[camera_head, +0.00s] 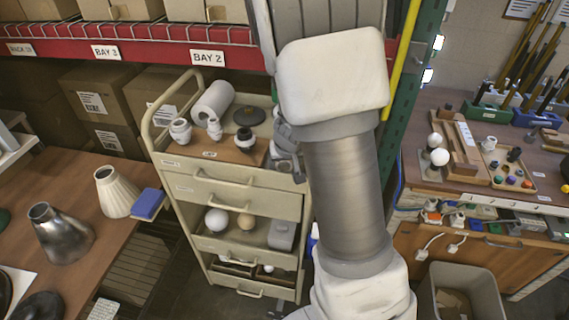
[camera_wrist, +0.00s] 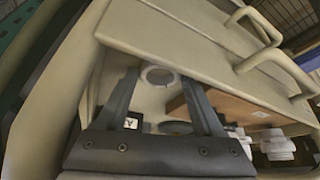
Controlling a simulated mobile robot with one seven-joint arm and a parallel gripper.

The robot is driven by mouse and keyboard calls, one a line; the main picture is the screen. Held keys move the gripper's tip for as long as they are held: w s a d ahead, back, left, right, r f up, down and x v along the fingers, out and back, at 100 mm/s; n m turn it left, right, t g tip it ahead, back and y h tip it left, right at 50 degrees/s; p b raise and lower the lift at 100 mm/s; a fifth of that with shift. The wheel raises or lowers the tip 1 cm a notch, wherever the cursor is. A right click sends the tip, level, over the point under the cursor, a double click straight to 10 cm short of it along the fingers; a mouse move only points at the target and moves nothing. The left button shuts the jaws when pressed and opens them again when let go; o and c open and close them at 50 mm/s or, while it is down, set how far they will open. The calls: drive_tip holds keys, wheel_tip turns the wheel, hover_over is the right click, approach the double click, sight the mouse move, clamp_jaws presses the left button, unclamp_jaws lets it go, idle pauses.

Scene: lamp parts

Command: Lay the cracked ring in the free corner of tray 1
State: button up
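A pale grey ring (camera_wrist: 160,76) lies on the cream top of the cart in the wrist view; it is too small to tell whether it is cracked. My gripper (camera_wrist: 161,77) is open, with its two dark fingers apart and the ring showing between their tips. I cannot tell whether the fingertips are level with the ring or above it. In the head view my arm hides most of my gripper and this spot. A shallow tray (camera_head: 480,178) with coloured knobs and sockets lies on the right bench; I cannot read a tray number on it.
The cream cart (camera_head: 233,182) carries white sockets (camera_head: 180,131), a paper roll (camera_head: 213,101) and a dark disc (camera_head: 249,116). The red shelf beam (camera_head: 130,54) runs above it. A green post (camera_head: 405,110) stands to the right. A grey bin (camera_head: 468,293) is on the floor.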

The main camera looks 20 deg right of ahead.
drive_tip(key=shift+r, duration=0.1)
drive_tip(key=shift+r, duration=0.15)
drive_tip(key=p+v, duration=0.7)
drive_tip(key=v, duration=0.4)
drive_tip(key=shift+r, duration=0.2)
drive_tip(key=s+a+r+n+y, duration=0.1)
drive_tip(key=s+a+r+y, duration=0.1)
drive_tip(key=s+a+r, duration=0.3)
drive_tip(key=s+a+r+y, duration=0.1)
drive_tip(key=s+a+r, duration=0.1)
drive_tip(key=r, duration=0.4)
drive_tip(key=s+r+h, duration=0.1)
drive_tip(key=s+r, duration=0.2)
drive_tip(key=s, duration=0.3)
drive_tip(key=s+r+n+h, duration=0.1)
drive_tip(key=s+r, duration=0.2)
drive_tip(key=s, duration=0.3)
drive_tip(key=shift+a+r, duration=0.3)
drive_tip(key=shift+r, duration=0.1)
drive_tip(key=shift+s, duration=0.15)
